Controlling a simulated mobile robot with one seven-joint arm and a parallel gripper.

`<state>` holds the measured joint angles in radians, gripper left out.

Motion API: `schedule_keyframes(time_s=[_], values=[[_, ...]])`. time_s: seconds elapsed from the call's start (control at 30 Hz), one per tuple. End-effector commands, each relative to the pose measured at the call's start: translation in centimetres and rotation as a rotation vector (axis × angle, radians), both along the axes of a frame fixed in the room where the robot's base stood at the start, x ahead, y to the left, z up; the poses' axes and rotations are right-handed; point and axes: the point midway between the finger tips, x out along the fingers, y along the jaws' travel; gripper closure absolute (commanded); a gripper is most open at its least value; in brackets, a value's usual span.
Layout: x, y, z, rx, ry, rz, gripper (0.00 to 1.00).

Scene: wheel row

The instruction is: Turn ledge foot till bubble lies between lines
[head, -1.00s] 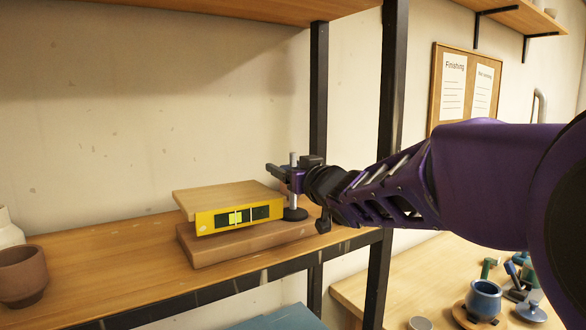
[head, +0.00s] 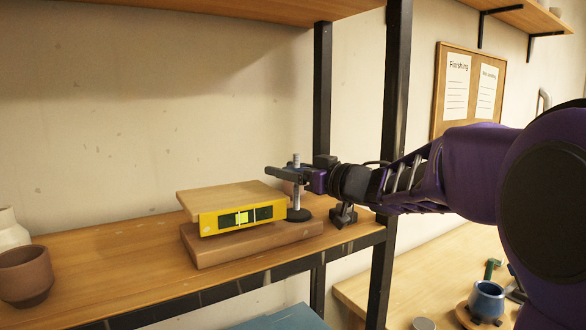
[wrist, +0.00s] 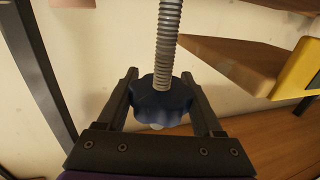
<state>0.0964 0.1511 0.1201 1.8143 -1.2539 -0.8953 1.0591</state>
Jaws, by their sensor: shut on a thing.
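The wooden ledge (head: 225,198) lies above a brown slab, with a yellow level (head: 210,224) on its front edge. The bright yellow-green bubble (head: 241,218) sits a little left of the middle of the dark vial window; the lines are too small to place it exactly. The ledge foot, a threaded rod with a dark round base (head: 298,215), stands at the ledge's right end. My gripper (head: 282,174) reaches it from the right. In the wrist view, my gripper (wrist: 160,100) is shut on the foot's dark blue lobed knob (wrist: 150,97), with the threaded rod (wrist: 168,40) running through it.
The brown slab (head: 250,243) lies on the wooden shelf. A brown pot (head: 25,277) and a pale vase (head: 9,230) stand at the left. Black shelf posts (head: 394,100) rise close beside my arm. A bench at the lower right holds a blue pot (head: 486,300).

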Motion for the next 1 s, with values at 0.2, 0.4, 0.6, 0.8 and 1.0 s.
schedule_keyframes(time_s=[0.2,0.4,0.6,0.8,1.0], values=[[-0.2,0.2,-0.1,0.000,0.000,0.179,0.88],[-0.5,0.4,0.0,0.003,0.000,0.304,0.88],[-0.8,0.5,0.1,0.001,-0.002,0.382,0.88],[-0.9,0.5,0.1,0.003,-0.002,0.414,0.88],[-0.9,0.6,0.1,0.003,-0.003,0.419,0.88]])
